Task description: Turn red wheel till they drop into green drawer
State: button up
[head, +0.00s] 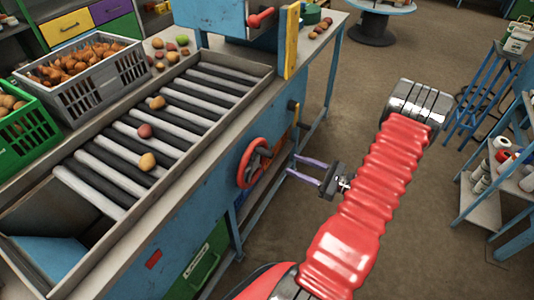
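The red wheel (242,167) is mounted on the front side of the blue bench. My gripper (289,164) has two purple fingers, parallel with a gap between them. They point at the wheel from its right and look apart from it, with nothing between them. The green drawer (205,264) is low in the bench front, partly cut off by the frame; I cannot tell how far it is open. An orange-yellow fruit (147,161), a red fruit (145,131) and another orange one (158,103) lie on the black and white rollers (92,179).
A blue chute (48,258) lies at the rollers' near end. A grey crate of onions (105,88) and a green crate (30,135) stand behind the rollers. A blue stool (480,95) and shelf (510,185) stand right. Brown floor beside the bench is clear.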

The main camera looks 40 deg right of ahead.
aim_at(267, 153)
jog(key=x, duration=1.2)
jog(key=shift+w+a, duration=0.15)
jog(key=shift+c, duration=0.4)
grip_shut()
jog(key=shift+d, duration=0.25)
jog(key=shift+a, duration=0.15)
